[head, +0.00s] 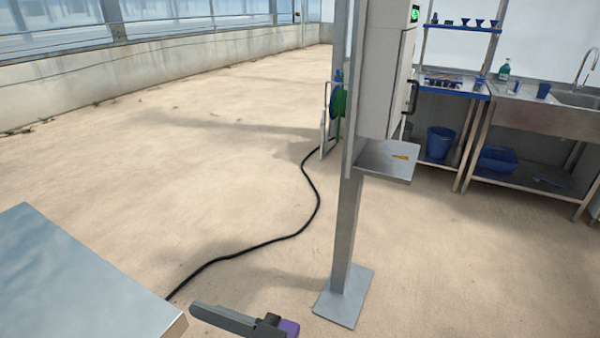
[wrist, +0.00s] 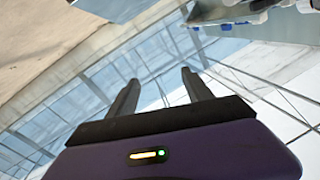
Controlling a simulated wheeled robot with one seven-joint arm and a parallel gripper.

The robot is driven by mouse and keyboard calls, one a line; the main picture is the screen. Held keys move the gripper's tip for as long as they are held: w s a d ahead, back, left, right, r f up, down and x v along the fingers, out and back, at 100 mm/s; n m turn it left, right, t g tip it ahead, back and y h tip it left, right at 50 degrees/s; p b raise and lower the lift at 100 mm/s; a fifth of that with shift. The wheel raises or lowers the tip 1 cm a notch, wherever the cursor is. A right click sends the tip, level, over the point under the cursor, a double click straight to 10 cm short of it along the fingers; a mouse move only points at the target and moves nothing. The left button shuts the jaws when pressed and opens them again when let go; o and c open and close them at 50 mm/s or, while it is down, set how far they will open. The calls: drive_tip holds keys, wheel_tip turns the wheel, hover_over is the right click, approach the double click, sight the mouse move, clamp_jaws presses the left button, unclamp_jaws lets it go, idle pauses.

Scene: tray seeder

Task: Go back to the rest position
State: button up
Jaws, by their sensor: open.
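My gripper (wrist: 160,90) shows in the wrist view with its two dark fingers apart and nothing between them. Behind the fingers are glass panes and roof bars of the greenhouse. In the head view part of my gripper (head: 235,318) shows at the bottom edge, dark grey and purple, beside the corner of a metal table (head: 70,285). It is clear of the post to its right. The rest of my arm is out of the head view.
A metal post (head: 348,230) with a flat foot, a grey box (head: 385,70) and a small shelf (head: 378,165) stands right of my gripper. A black hose (head: 315,205) crosses the floor. A sink bench (head: 545,115) is at the far right. The floor at left is open.

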drive_tip(key=d+f+m+t+h+p, duration=0.1)
drive_tip(key=d+f+m+t+h, duration=0.25)
drive_tip(key=d, duration=0.35)
drive_tip(key=w+d+f+m+t+h, duration=0.15)
drive_tip(key=d+m+t+h, duration=0.25)
drive_tip(key=d, duration=0.4)
drive_tip(key=d+f+m+t+h+p, duration=0.1)
drive_tip(key=d+f+m+t+h, duration=0.25)
drive_tip(key=d, duration=0.35)
drive_tip(key=s+d+h+p, duration=0.1)
drive_tip(key=s+d+h, duration=0.1)
drive_tip(key=s+d, duration=0.2)
drive_tip(key=s+d+h+p, duration=0.1)
drive_tip(key=s+d, duration=0.3)
drive_tip(key=s, duration=0.7)
drive_tip(key=s+d+h+p, duration=0.1)
drive_tip(key=s+d+h, duration=0.2)
drive_tip(key=s+d, duration=0.2)
drive_tip(key=s, duration=0.3)
drive_tip(key=shift+m+g+h, duration=0.3)
drive_tip(key=shift+m+h, duration=0.1)
drive_tip(key=shift+s, duration=0.1)
